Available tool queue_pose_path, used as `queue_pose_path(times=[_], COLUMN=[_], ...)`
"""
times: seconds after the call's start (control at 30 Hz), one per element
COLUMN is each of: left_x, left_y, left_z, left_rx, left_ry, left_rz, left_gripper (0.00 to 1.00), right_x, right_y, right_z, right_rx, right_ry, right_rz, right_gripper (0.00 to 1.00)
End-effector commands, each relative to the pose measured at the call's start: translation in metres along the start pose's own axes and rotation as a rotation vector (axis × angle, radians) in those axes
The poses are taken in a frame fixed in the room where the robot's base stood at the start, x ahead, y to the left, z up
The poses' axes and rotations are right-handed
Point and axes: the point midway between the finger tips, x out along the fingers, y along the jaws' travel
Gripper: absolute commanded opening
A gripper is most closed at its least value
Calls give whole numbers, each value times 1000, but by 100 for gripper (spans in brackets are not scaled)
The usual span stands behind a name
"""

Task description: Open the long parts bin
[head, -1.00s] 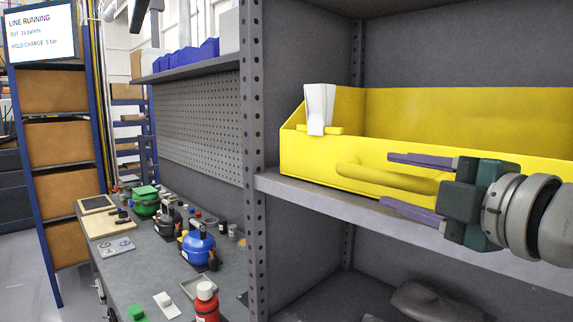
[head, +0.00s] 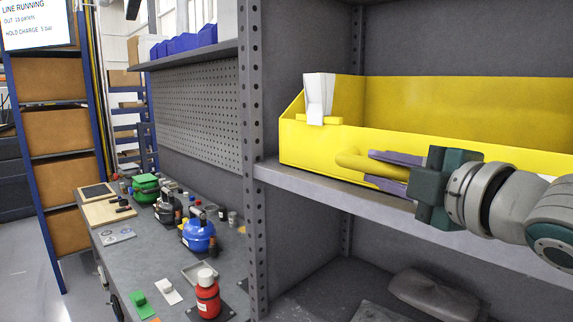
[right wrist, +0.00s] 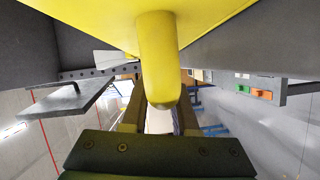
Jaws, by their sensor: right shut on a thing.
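The long yellow parts bin (head: 310,149) sits on a grey shelf in the head view, with a yellow bar handle (head: 356,162) on its front. My right gripper (head: 385,172) is at this handle, its purple fingers shut on it above and below. In the right wrist view the yellow handle (right wrist: 158,75) runs down between the fingers of my right gripper (right wrist: 158,122), and the bin's yellow front (right wrist: 95,20) fills the top. A white card (head: 318,97) stands at the bin's left end. My left gripper is not in view.
The grey shelf edge (head: 300,185) runs under the bin. A perforated upright post (head: 251,150) stands to its left. A workbench (head: 160,265) at left holds a blue compressor (head: 198,234), a green one (head: 146,187) and a red bottle (head: 207,294). A grey bundle (head: 432,287) lies on the lower shelf.

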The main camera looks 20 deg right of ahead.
Motion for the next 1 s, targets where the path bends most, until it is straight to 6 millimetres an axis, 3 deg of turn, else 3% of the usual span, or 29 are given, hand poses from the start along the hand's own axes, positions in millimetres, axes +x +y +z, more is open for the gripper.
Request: queue_pose_path(times=[0.13,1.0], left_x=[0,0], left_y=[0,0], left_z=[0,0], left_rx=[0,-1], left_ry=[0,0], left_rz=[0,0], left_gripper=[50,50], right_x=[0,0], right_y=[0,-1], right_z=[0,0], right_rx=[0,0], right_ry=[0,-1], right_rz=[-1,-2], right_gripper=[0,0])
